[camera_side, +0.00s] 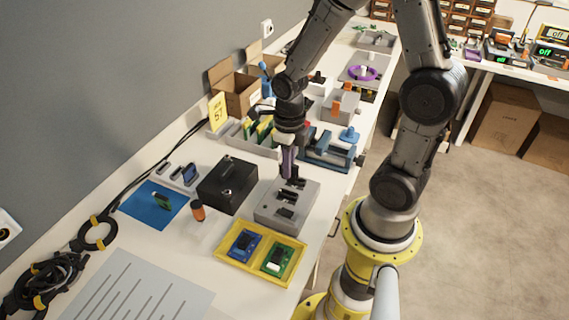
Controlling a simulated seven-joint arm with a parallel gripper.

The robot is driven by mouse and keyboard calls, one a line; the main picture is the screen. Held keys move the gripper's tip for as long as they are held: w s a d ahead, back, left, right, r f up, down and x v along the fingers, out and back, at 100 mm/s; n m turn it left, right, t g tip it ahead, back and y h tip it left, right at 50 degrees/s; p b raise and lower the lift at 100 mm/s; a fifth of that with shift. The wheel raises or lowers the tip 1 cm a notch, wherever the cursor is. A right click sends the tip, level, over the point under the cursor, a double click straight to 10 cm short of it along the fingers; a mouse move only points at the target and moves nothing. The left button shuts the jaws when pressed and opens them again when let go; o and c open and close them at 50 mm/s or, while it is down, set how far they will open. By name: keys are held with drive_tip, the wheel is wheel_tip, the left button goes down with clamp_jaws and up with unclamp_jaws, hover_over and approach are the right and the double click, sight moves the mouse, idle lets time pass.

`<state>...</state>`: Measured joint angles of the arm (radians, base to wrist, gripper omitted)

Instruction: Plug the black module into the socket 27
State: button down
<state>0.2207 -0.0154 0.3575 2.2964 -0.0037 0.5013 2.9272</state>
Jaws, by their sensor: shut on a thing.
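My gripper (289,162) points down over the grey socket block (302,208), at its far end. It is shut on a small dark piece, the black module (291,181), which is mostly hidden by the fingers. The module is at or just above the block's top face; I cannot tell whether it is in a slot. The block has several dark slots on its top. No number 27 can be read on it.
A black box (227,185) stands left of the block. A yellow tray (229,253) with a blue and a green board lies in front. An orange-capped bottle (198,211), a blue mat (140,204), a blue vise (333,153) and a cardboard box (236,93) are nearby.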

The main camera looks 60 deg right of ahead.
hover_over(288, 196)
drive_tip(key=d, duration=0.1)
drive_tip(key=shift+w+f, duration=0.15)
drive_tip(key=shift+f, duration=2.25)
drive_tip(key=shift+f, duration=0.65)
idle(0.5)
drive_tip(key=c, duration=0.8)
unclamp_jaws()
drive_tip(key=shift+c, duration=0.2)
drive_tip(key=shift+r, duration=0.1)
